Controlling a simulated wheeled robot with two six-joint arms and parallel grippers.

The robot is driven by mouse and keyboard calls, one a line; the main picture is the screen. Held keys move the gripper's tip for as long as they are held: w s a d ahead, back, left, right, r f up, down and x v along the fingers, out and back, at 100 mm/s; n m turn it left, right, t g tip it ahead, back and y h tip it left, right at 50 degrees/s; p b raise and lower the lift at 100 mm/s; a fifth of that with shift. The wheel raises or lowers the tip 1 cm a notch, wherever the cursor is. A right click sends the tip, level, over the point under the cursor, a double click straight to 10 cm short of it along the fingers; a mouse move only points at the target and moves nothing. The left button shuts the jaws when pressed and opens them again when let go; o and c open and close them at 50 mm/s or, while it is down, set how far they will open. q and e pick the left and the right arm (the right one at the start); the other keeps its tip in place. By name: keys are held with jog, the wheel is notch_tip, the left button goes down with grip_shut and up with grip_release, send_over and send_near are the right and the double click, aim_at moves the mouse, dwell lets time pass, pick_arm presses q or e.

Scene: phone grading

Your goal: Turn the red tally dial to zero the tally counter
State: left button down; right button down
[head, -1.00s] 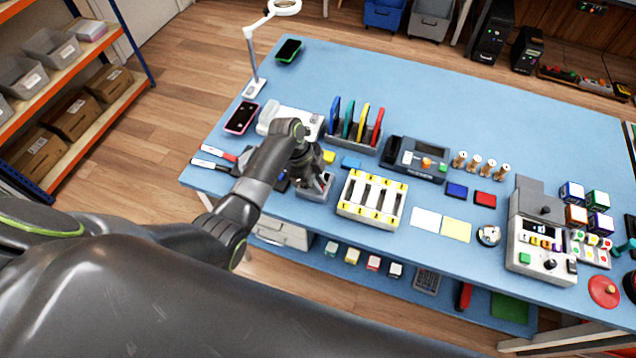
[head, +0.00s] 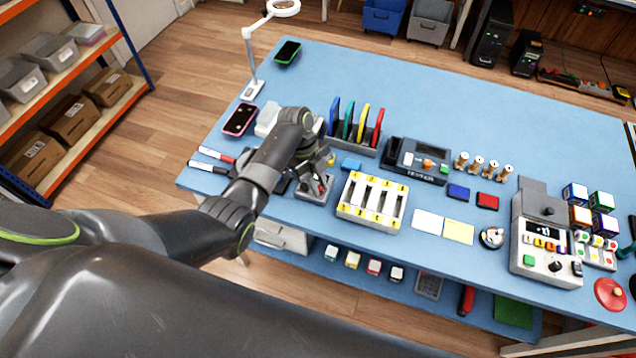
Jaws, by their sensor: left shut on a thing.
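My left gripper (head: 319,183) comes in from the left and points down over a small grey box (head: 311,199) at the near left part of the table, which looks like the tally counter. A bit of red, which looks like the red tally dial, shows between the fingertips. The gripper is shut on it. The wrist and fingers hide most of the dial, and no counter digits can be read. My right gripper is not in view.
A white and yellow slotted rack (head: 372,203) stands just right of the grey box. A holder with several coloured panels (head: 352,150) is behind it. Black and red pens (head: 212,160) lie to the left. The blue table (head: 500,110) is clear at the back.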

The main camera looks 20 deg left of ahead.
pick_arm(q)
jog(key=c, duration=1.3)
grip_release()
jog(key=shift+c, duration=0.2)
jog(key=p+v, duration=0.3)
jog(key=v, duration=1.4)
jog(key=shift+a, duration=0.25)
jog(key=shift+w+r, duration=0.1)
